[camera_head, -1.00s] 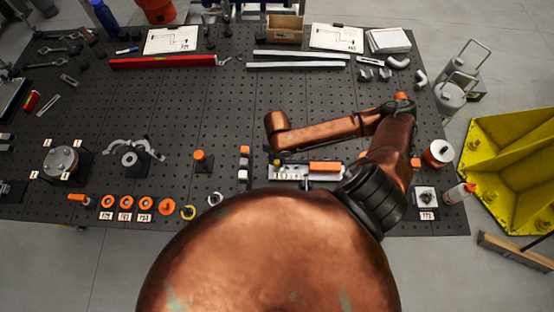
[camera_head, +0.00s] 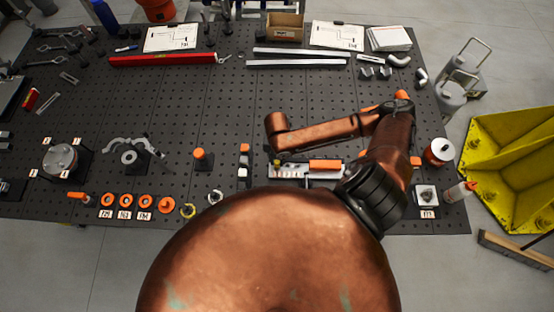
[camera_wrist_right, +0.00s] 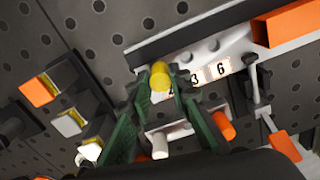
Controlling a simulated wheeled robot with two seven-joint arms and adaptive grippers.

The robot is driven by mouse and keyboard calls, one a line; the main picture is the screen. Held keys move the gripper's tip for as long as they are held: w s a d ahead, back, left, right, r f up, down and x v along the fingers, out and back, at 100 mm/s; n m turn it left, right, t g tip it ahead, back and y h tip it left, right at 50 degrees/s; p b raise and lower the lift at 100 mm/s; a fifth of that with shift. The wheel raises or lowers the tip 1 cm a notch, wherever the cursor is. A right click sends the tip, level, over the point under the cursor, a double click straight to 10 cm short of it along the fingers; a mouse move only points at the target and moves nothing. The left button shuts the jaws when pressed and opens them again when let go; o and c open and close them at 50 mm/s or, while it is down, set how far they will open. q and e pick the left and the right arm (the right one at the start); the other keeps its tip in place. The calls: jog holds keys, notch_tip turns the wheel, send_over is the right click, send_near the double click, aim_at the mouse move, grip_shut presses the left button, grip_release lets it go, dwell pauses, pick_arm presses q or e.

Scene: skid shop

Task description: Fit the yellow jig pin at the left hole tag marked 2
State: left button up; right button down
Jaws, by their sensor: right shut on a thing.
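The yellow jig pin (camera_wrist_right: 160,74) is between the green fingertips of my right gripper (camera_wrist_right: 158,90), which is shut on it. In the right wrist view the pin is over the near edge of a pale jig strip (camera_wrist_right: 205,55) and partly covers a tag there. Tags marked 3 (camera_wrist_right: 195,78) and 6 (camera_wrist_right: 221,70) show to its right. I cannot tell whether the pin is in a hole. In the head view my right gripper (camera_head: 277,160) is small, at the left end of the jig (camera_head: 300,172). My left gripper is not in view.
An orange block (camera_wrist_right: 287,24) is on the jig's right part. Left of the gripper is a dark rack (camera_wrist_right: 62,105) with orange, yellow and white-ended pieces. An orange-topped post (camera_head: 201,155) stands farther left. Perforated tabletop beyond the jig (camera_head: 220,110) is clear.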

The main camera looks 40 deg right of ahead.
jog(key=c, duration=1.7)
grip_release()
jog(key=shift+o, duration=1.2)
notch_tip(320, 180, up, 7)
jog(key=p, duration=0.8)
jog(key=shift+r, duration=0.15)
jog(key=shift+s, duration=0.1)
